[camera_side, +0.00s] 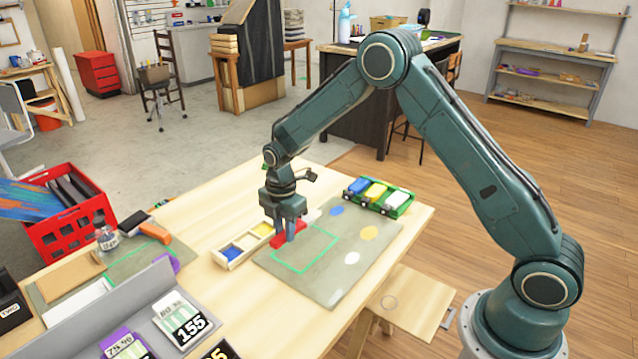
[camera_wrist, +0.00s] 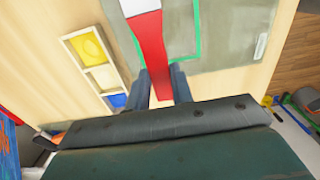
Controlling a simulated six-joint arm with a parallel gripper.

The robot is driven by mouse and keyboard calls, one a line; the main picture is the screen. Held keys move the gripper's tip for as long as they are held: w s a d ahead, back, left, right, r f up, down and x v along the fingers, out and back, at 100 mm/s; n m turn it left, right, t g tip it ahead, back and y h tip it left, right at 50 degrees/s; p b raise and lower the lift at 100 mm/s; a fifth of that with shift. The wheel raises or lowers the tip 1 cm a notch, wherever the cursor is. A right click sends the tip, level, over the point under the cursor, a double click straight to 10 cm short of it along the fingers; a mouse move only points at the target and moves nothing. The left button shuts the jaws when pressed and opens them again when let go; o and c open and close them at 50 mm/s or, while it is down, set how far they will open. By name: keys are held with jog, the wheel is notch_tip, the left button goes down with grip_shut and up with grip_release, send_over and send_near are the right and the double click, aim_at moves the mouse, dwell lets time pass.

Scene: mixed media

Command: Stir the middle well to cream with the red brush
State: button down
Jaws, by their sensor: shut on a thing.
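My gripper (camera_side: 287,222) is shut on the red brush (camera_side: 279,241) above the grey-green mat (camera_side: 330,280). In the wrist view the red brush (camera_wrist: 151,55) runs up from between my fingers (camera_wrist: 161,78) to a pale end at the top edge. The pale wooden tray of wells (camera_side: 222,261) lies just left of the brush. It has a blue well (camera_side: 233,253) at the near end, a yellow well (camera_side: 263,229) at the far end and a whitish middle well (camera_side: 249,242). The middle well (camera_wrist: 103,77) also shows in the wrist view, apart from the brush.
A green rack (camera_side: 399,208) with blue, yellow and white containers stands behind the mat. The mat bears a green rectangle outline and blue, yellow and white patches. A red crate (camera_side: 75,237), a grey holder with cards (camera_side: 130,305) and an orange-handled tool (camera_side: 155,233) lie to the left.

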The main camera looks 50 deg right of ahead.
notch_tip(320, 180, up, 15)
jog(key=y, duration=0.2)
jog(key=w+f+m+t+y, duration=0.35)
jog(key=w+m+t, duration=0.35)
jog(key=w+m, duration=0.3)
notch_tip(320, 180, up, 3)
jog(key=a+m+t+h, duration=0.3)
jog(key=m+t+h, duration=0.3)
jog(key=m+t, duration=0.25)
jog(key=shift+n+t+y, duration=0.25)
jog(key=shift+t, duration=0.3)
jog(key=shift+w+d+f, duration=0.1)
jog(key=shift+f, duration=0.9)
jog(key=shift+w+d+f, duration=0.1)
jog(key=shift+f, duration=0.9)
